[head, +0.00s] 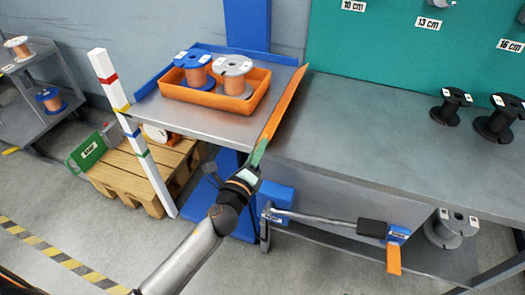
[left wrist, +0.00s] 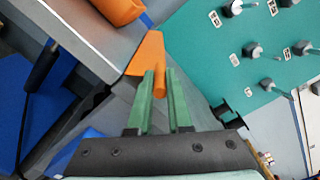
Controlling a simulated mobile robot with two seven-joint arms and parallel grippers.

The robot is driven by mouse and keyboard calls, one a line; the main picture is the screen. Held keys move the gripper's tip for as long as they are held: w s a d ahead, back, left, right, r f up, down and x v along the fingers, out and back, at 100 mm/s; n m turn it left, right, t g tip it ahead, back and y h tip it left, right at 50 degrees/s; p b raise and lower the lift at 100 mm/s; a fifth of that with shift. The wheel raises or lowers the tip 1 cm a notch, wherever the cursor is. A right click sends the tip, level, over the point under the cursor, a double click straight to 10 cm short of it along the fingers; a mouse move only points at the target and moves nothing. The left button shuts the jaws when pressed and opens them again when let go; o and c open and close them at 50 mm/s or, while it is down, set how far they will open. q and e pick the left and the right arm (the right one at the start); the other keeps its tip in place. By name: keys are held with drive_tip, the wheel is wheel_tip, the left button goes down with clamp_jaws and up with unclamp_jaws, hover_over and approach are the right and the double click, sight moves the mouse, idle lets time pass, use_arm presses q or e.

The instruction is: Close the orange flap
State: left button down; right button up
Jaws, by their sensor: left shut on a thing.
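The orange flap (head: 284,104) is a long narrow strip along the right edge of the grey metal shelf (head: 185,118). It stands at the gap between that shelf and the grey workbench. My left gripper (head: 259,152) is at the near end of the flap, with its green fingers shut on it. In the left wrist view the near end of the flap (left wrist: 150,55) lies between the fingertips (left wrist: 160,78). The flap's exact tilt is hard to tell. My right gripper is not in view.
An orange tray (head: 213,97) with a blue spool (head: 194,68) and a grey spool (head: 233,73) sits on the shelf. The grey workbench (head: 385,140) is mostly clear, with black spools at right. A striped white post (head: 130,130) stands left. Below the bench is a bar with a black grip (head: 371,227).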

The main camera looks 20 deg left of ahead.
use_arm(q)
drive_tip(key=shift+w+a+r+n+p, duration=0.25)
drive_tip(key=shift+a+n, duration=0.45)
drive_tip(key=shift+n, duration=0.9)
drive_tip(key=shift+s+a+r+n+p, duration=0.1)
drive_tip(key=shift+s+a+n+p, duration=0.4)
drive_tip(key=shift+n, duration=1.1)
drive_tip(key=shift+w+a+r+n+p, duration=0.15)
drive_tip(key=shift+w+a+n, duration=0.2)
drive_tip(key=shift+a+n, duration=0.9)
drive_tip(key=shift+d+n, duration=0.35)
drive_tip(key=shift+d, duration=0.05)
drive_tip(key=c, duration=0.8)
unclamp_jaws()
drive_tip(key=shift+c, duration=0.2)
